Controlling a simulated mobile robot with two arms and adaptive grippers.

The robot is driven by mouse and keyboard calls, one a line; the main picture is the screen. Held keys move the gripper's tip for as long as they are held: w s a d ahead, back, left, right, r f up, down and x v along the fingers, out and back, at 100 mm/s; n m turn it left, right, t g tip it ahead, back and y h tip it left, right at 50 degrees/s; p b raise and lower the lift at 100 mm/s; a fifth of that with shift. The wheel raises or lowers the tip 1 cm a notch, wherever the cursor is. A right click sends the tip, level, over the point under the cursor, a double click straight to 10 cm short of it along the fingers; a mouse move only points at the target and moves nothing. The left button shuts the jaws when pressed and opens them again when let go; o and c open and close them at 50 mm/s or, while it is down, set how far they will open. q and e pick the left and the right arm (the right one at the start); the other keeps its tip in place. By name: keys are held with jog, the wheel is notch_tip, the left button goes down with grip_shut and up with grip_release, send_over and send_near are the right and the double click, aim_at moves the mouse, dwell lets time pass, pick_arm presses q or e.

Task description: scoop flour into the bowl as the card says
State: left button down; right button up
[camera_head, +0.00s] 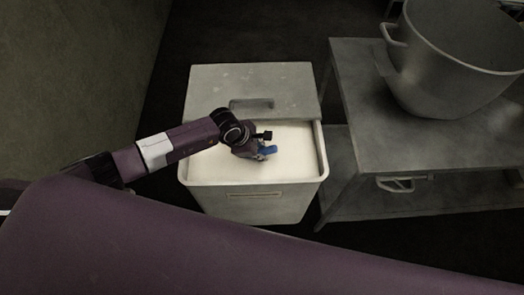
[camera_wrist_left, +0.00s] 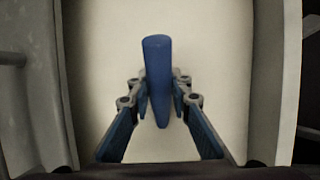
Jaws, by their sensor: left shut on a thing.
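A pale bin of flour (camera_head: 255,204) stands in the middle of the head view, its lid part (camera_head: 215,85) covering the back and its front open on a pale, level flour surface (camera_head: 210,168). My left gripper (camera_head: 264,151) is over the flour, shut on a blue handle (camera_head: 268,150). In the left wrist view the blue handle (camera_wrist_left: 157,60) stands between the two fingers (camera_wrist_left: 158,88), with flour behind it. I cannot see a scoop head on it. A large metal pot (camera_head: 440,70) is at the upper right; I cannot tell whether it is the bowl. No card shows. My right gripper is not in view.
A grey metal table (camera_head: 420,140) with a lower shelf stands close to the bin's right side and bears the pot. A wall (camera_head: 75,70) is at the left. The bin's side walls (camera_wrist_left: 275,80) flank the gripper. Dark floor lies behind the bin.

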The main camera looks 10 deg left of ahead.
pick_arm(q)
jog(key=shift+r, duration=0.15)
notch_tip(320, 180, up, 22)
jog(key=p, duration=1.5)
jog(key=shift+f+p, duration=0.2)
jog(key=shift+p, duration=0.1)
